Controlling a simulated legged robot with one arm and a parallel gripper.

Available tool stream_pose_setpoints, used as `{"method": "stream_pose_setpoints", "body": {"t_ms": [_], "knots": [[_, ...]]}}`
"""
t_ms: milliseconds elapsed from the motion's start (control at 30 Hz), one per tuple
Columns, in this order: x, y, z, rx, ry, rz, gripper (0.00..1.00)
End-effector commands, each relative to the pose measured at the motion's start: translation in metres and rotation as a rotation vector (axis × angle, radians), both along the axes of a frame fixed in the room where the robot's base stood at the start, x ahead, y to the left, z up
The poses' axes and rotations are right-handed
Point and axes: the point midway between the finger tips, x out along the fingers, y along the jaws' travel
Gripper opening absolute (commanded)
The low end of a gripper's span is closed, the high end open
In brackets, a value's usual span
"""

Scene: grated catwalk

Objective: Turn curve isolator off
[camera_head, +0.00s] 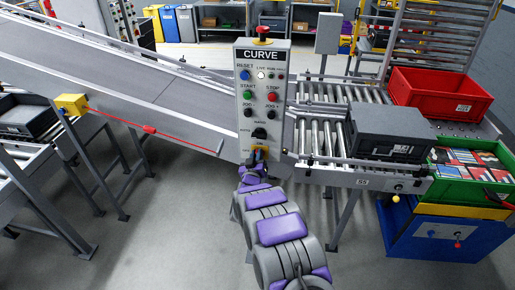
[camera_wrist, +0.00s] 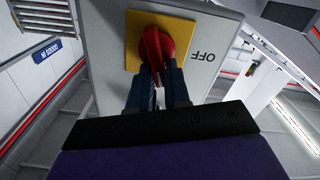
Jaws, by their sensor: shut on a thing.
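The grey control panel (camera_head: 246,112) headed CURVE stands upright in the middle of the head view. Its isolator is a red rotary knob (camera_wrist: 154,42) on a yellow plate (camera_wrist: 133,32) in the wrist view. The word OFF is printed upside down on the panel (camera_wrist: 222,38) to the right of the plate. My gripper (camera_wrist: 158,84) is shut on the red knob, with its two dark fingers at the knob's lower part. In the head view my gripper (camera_head: 259,158) is at the panel's bottom end and hides most of the isolator.
A sloping conveyor (camera_head: 130,80) runs left of the panel. A roller conveyor (camera_head: 325,132) with a dark grey crate (camera_head: 393,147) lies to the right. A red crate (camera_head: 440,92) and a green crate (camera_head: 460,190) are farther right. Grey floor in front is mostly clear.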

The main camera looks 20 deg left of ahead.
Motion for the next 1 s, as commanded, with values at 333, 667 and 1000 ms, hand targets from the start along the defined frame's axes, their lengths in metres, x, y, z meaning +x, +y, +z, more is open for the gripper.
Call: {"method": "stream_pose_setpoints", "body": {"t_ms": [333, 667, 1000], "knots": [[-0.001, 0.009, 0.002, -0.319, -0.079, 0.004, 0.0], [-0.002, 0.015, -0.006, -0.623, -0.154, 0.006, 0.0], [-0.002, 0.018, -0.013, -0.921, -0.226, 0.006, 0.0]]}}
